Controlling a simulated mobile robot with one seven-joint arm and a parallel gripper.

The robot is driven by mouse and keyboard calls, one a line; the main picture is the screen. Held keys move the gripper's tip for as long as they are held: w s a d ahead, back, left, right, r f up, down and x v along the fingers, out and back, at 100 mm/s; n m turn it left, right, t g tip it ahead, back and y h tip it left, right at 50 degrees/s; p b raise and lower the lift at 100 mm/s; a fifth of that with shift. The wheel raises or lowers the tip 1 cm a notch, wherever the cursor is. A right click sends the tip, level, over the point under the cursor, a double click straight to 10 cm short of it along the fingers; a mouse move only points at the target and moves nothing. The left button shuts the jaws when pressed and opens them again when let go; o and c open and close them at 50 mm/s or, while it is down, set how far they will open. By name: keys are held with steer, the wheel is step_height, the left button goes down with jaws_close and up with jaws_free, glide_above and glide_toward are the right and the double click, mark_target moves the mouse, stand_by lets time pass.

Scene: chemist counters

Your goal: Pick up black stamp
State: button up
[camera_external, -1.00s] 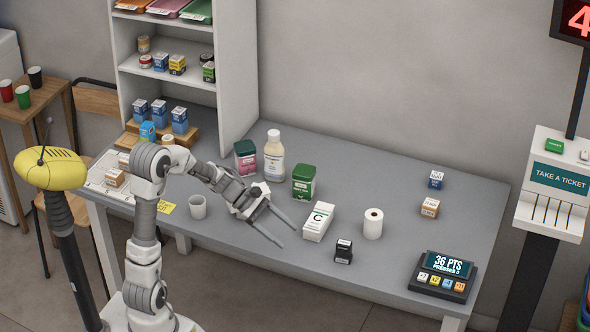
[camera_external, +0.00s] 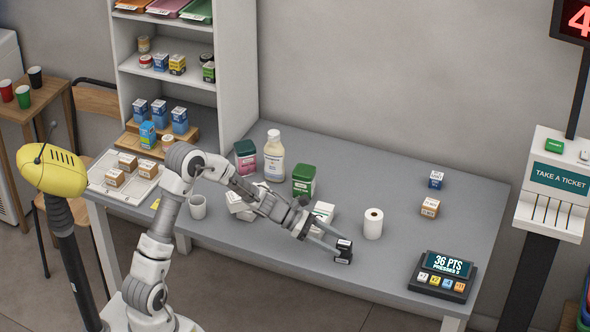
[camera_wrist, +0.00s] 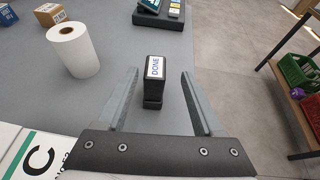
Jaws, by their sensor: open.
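The black stamp (camera_external: 344,252) stands upright near the front edge of the grey counter. In the wrist view the stamp (camera_wrist: 154,84) shows a white label reading "DONE" on its top. My gripper (camera_external: 343,250) is open, and its two fingers reach toward the stamp. In the wrist view the fingers of my gripper (camera_wrist: 159,82) lie to the left and right of the stamp, with gaps on both sides. No contact shows. The finger tips partly cover the stamp in the external view.
A white paper roll (camera_external: 373,224) stands right of the stamp, and a white box marked C (camera_external: 322,214) is to its left, partly behind my arm. A points terminal (camera_external: 443,276) sits at the counter's right. The counter's front edge is close to the stamp.

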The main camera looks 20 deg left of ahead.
mark_target(351, 251)
steer(key=x, duration=0.2)
steer(key=b+x, duration=0.1)
steer(key=x, duration=0.2)
steer(key=shift+w+d+f+b, duration=0.15)
steer(key=shift+w+f+b, duration=0.15)
steer(key=shift+f+b, duration=0.15)
steer(key=shift+d, duration=0.3)
jaws_close()
